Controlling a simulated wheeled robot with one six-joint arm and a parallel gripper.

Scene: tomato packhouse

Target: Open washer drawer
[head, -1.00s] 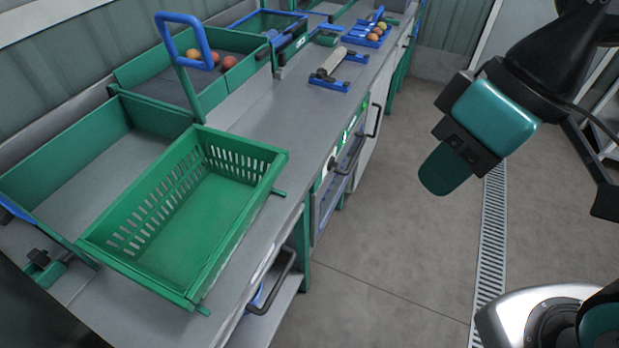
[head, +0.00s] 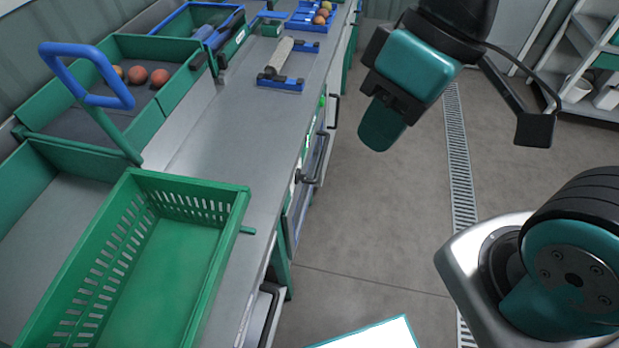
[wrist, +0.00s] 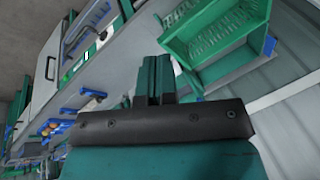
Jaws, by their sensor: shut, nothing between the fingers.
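The bench front (head: 300,185) carries several dark bar handles. One handle (head: 318,160) is on the panel at mid-bench, another (head: 335,112) is farther along, and a third (head: 268,312) is low and near. I cannot tell which belongs to the washer drawer; no drawer is visibly pulled out. My gripper (head: 380,125) hangs over the floor to the right of the bench, apart from the handles. In the wrist view its fingers (wrist: 153,80) are together with nothing between them. Handled fronts (wrist: 88,25) show at upper left there.
A green slotted crate (head: 165,265) stands on the near bench top. A blue handle frame (head: 95,75), trays with tomatoes and a roller (head: 280,57) lie beyond. A shelf rack (head: 585,60) is at far right. The floor beside the bench is clear, with a drain grate (head: 458,160).

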